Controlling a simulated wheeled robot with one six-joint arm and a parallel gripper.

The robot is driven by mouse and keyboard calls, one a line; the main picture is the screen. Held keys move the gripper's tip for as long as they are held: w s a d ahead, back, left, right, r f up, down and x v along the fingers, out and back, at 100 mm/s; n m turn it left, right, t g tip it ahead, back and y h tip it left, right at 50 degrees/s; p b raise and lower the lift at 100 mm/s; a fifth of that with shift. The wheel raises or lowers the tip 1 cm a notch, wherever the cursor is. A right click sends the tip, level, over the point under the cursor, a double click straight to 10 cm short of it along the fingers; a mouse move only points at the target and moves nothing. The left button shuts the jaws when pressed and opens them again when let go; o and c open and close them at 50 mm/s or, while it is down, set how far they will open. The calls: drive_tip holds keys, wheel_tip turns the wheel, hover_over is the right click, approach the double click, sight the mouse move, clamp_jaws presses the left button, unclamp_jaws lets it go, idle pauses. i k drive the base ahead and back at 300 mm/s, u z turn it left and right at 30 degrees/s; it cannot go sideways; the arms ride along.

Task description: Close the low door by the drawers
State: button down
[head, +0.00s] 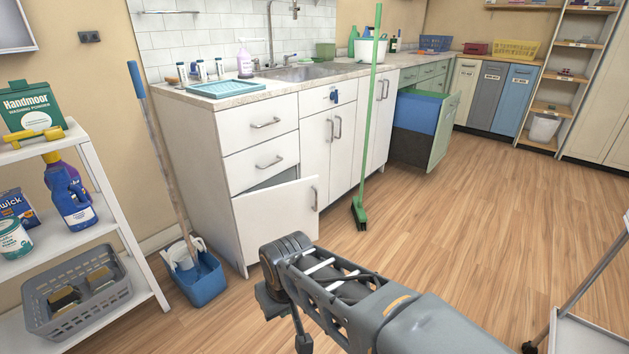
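The low door (277,219) is a white panel under two white drawers at the left end of the counter. It stands partly open. Its left edge is at the cabinet side and its right edge is swung out into the room. A dark gap shows above its top edge. Its metal handle (315,198) is upright near the free right edge.
A blue bucket (203,281) and a leaning mop stand left of the door. A green broom (360,211) leans against the cabinets to its right. A blue-and-dark pull-out bin (416,117) stands open farther right. A shelf rack (142,262) is at left. Floor at middle right is clear.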

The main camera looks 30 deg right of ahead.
sight(263, 216)
drive_tip(key=z, duration=0.25)
drive_tip(key=i, duration=1.3)
drive_tip(key=u, duration=0.3)
